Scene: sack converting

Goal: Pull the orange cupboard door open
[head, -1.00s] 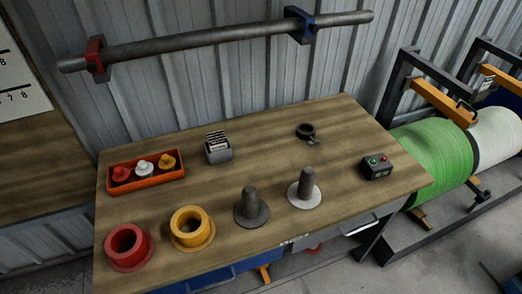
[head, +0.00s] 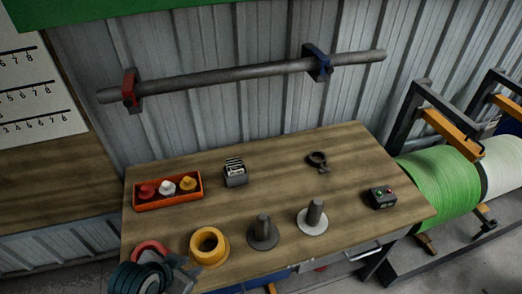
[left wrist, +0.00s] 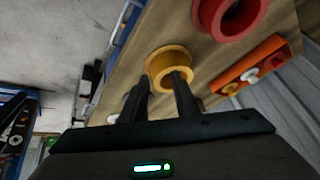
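No orange cupboard door can be made out in either view. My left gripper (head: 186,276) is at the lower left of the head view, over the near left corner of the workbench (head: 270,190). It partly covers the red flanged ring (head: 150,247). In the left wrist view its two dark fingers (left wrist: 160,85) stand apart with nothing held between them. The yellow flanged ring (left wrist: 160,60) shows just beyond the fingertips there; I cannot tell the gap. My right gripper is in neither view.
The bench carries an orange tray (head: 168,204) of small knobs, a yellow ring (head: 209,246), two posts on round bases, a clamp (head: 317,159) and a button box (head: 382,197). Green (head: 437,178) and white rolls stand at right. A drawer handle (head: 363,252) shows at the bench front.

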